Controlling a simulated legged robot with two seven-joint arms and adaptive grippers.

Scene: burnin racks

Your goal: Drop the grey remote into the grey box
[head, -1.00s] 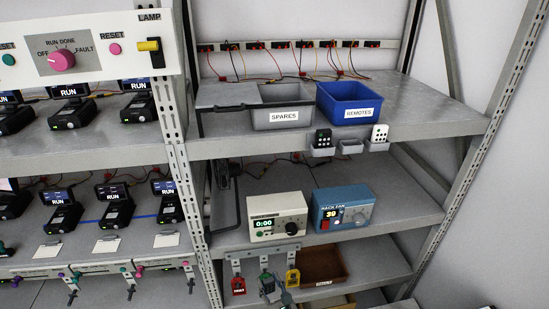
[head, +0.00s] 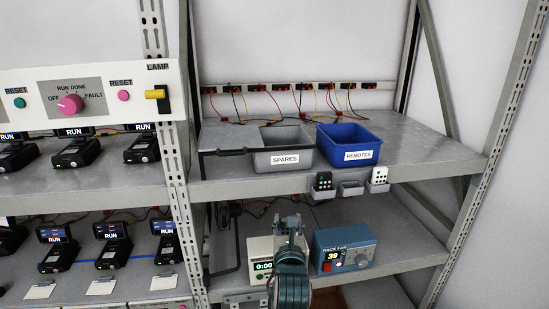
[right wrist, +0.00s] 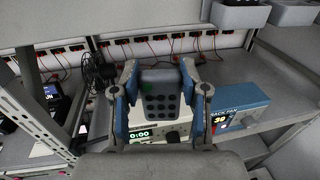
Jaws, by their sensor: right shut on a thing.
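My right gripper (head: 290,222) is in front of the lower shelf in the head view, below the upper shelf's front edge. In the right wrist view its two fingers (right wrist: 160,72) are shut on the grey remote (right wrist: 160,92), which stands upright with dark buttons and one green button facing the camera. In the head view I cannot make out the remote clearly. The grey box (head: 306,160), labelled SPARES, sits on the upper shelf, above and behind the gripper. A grey flat panel (head: 222,138) with a dark bar lies at its left. My left gripper is not in view.
A blue REMOTES box (head: 344,144) stands right of the grey box. Small holders (head: 350,189) with a black and a white remote hang on the shelf edge. A blue RACK FAN unit (head: 343,251) and a timer unit (head: 262,266) stand below. The upper shelf's right side is clear.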

